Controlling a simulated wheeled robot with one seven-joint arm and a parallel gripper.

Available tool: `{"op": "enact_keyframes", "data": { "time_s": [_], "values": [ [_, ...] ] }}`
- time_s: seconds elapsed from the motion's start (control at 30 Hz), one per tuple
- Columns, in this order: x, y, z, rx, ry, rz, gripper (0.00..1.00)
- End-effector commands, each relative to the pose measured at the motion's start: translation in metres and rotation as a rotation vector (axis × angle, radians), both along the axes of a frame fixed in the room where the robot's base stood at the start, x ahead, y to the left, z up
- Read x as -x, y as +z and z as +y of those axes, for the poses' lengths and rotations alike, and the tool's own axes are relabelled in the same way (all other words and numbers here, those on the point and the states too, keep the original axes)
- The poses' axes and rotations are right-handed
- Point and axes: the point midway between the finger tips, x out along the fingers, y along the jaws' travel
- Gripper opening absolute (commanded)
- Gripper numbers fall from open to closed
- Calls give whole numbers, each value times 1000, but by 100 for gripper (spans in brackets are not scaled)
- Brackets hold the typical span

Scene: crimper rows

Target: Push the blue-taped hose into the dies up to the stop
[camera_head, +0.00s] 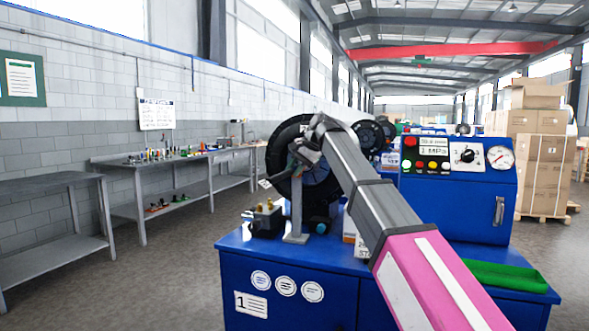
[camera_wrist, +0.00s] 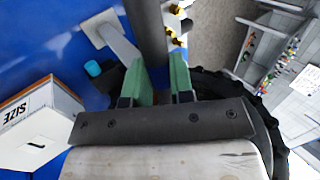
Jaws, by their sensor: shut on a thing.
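My gripper (camera_wrist: 156,75) has its two green fingers closed on a dark hose (camera_wrist: 150,30), which runs up and out of the wrist view. In the head view my gripper (camera_head: 303,152) is in front of a large black ring-shaped body (camera_head: 277,141), above the blue bench. The ring's ribbed black edge (camera_wrist: 262,125) also shows below the gripper in the wrist view. The dies and the stop cannot be made out, and I cannot tell whether the hose end is inside them.
A grey post (camera_head: 297,213) stands on the blue bench (camera_head: 290,258) beside a block with brass fittings (camera_head: 267,209). A white box (camera_wrist: 38,125) and a cyan cylinder (camera_wrist: 92,68) lie near.

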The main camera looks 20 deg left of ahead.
Motion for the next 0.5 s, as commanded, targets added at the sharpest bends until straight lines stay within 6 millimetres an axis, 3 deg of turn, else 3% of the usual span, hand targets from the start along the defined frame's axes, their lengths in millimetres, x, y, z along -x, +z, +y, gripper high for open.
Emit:
{"op": "enact_keyframes", "data": {
  "time_s": [0.4, 0.43, 0.5],
  "values": [
    [0, -3, 0, -1, 0, -1, 0],
    [0, -3, 0, -1, 0, -1, 28],
    [0, -3, 0, -1, 1, -1, 51]
  ]
}}
